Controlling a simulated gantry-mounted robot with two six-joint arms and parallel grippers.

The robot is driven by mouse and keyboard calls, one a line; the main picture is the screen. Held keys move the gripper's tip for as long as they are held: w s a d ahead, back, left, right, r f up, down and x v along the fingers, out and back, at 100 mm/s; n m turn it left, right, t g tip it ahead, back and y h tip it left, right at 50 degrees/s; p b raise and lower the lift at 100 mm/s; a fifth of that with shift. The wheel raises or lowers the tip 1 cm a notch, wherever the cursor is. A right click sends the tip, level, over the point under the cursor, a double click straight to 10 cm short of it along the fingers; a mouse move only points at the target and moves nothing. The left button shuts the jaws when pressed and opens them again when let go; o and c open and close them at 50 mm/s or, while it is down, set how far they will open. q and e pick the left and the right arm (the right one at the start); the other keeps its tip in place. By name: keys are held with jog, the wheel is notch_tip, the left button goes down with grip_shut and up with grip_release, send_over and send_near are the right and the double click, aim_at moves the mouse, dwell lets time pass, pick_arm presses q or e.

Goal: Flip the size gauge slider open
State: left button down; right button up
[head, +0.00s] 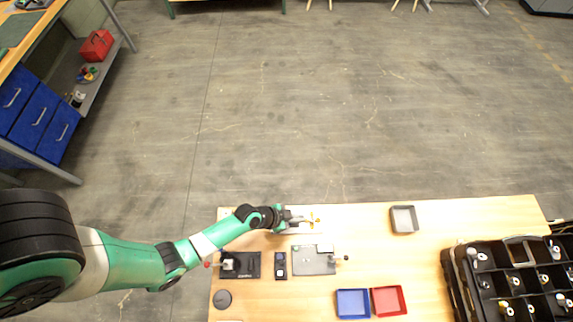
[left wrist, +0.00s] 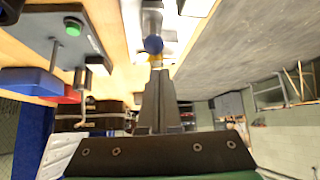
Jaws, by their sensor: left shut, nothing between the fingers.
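A pale plate with small yellow-orange parts, which looks like the size gauge (head: 318,225), lies at the far edge of the table. My left gripper (head: 308,219) is over it, shut and empty. In the left wrist view the shut fingers (left wrist: 158,75) point at a small dark blue round knob (left wrist: 153,44) beside a yellow part, in front of a metal piece on the pale plate. I cannot tell whether the fingertips touch it. The slider's position is mostly hidden by the gripper. My right gripper is not in view.
On the table are a black fixture (head: 240,265), a dark narrow device (head: 280,266), a grey fixture plate (head: 313,262), a grey tray (head: 404,219), a blue tray (head: 352,303) and a red tray (head: 389,301). A black rack (head: 505,284) stands at the right. The table's right middle is clear.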

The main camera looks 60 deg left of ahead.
pick_arm(q)
jog(key=shift+w+r+p, duration=0.2)
jog(key=shift+r+p, duration=0.3)
jog(key=shift+r, duration=0.5)
jog(key=p+v, duration=0.1)
jog(key=v, duration=0.7)
jog(key=shift+s+p, duration=0.35)
jog(key=shift+s, duration=0.05)
jog(key=shift+a+f, duration=0.1)
